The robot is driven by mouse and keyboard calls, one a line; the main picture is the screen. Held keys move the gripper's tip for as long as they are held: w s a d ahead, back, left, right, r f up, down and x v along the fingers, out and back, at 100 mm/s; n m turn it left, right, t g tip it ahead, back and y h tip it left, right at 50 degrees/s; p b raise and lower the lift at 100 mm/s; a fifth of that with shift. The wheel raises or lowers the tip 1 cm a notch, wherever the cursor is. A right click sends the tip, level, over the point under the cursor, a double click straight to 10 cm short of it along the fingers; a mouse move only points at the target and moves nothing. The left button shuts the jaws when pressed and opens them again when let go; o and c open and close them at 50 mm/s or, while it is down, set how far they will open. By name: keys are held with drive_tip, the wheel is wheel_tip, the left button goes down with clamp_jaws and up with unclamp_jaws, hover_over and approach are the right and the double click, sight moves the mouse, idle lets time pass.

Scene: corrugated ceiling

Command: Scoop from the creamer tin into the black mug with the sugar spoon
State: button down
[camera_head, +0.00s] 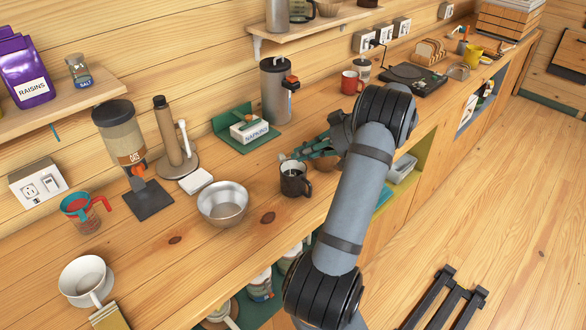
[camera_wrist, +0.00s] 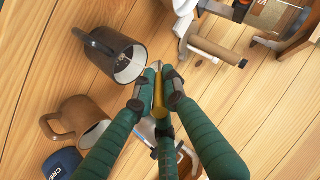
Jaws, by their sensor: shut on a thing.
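The black mug (camera_head: 295,181) stands upright on the counter. In the wrist view the black mug (camera_wrist: 112,50) shows its open mouth and handle, with a little pale matter inside. My gripper (camera_head: 308,151), with green fingers (camera_wrist: 157,92), is shut on the yellow handle of the sugar spoon (camera_wrist: 158,98). The spoon's far end is beside the mug's rim; its bowl is hard to make out, so I cannot tell if it carries anything. A blue lid marked "CRE" (camera_wrist: 62,164), apparently from the creamer tin, is at the lower left; the tin's opening is not clear.
A brown mug-like vessel (camera_wrist: 72,118) is close to my fingers. A metal bowl (camera_head: 222,204) stands left of the black mug. The counter in front of the bowl is clear.

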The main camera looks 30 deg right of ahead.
drive_tip(key=shift+d+f, duration=0.15)
drive_tip(key=shift+d, duration=0.1)
drive_tip(key=shift+s+a+t, duration=0.1)
drive_tip(key=shift+t, duration=0.2)
drive_tip(key=shift+d+f+y, duration=0.15)
drive_tip(key=shift+d+y, duration=0.05)
drive_tip(key=shift+y, duration=0.1)
drive_tip(key=shift+s+a, duration=0.1)
drive_tip(key=shift+s, duration=0.05)
drive_tip(key=shift+d+f+t, duration=0.15)
drive_tip(key=shift+d+t, duration=0.1)
drive_tip(key=shift+t, duration=0.05)
drive_tip(key=shift+s+a+y, duration=0.1)
drive_tip(key=shift+y, duration=0.2)
drive_tip(key=shift+d+f, duration=0.2)
drive_tip(key=shift+a+y+b, duration=0.1)
drive_tip(key=shift+y+b, duration=0.2)
drive_tip(key=shift+d+f+t, duration=0.15)
drive_tip(key=shift+d+t, duration=0.05)
drive_tip(key=shift+t, duration=0.1)
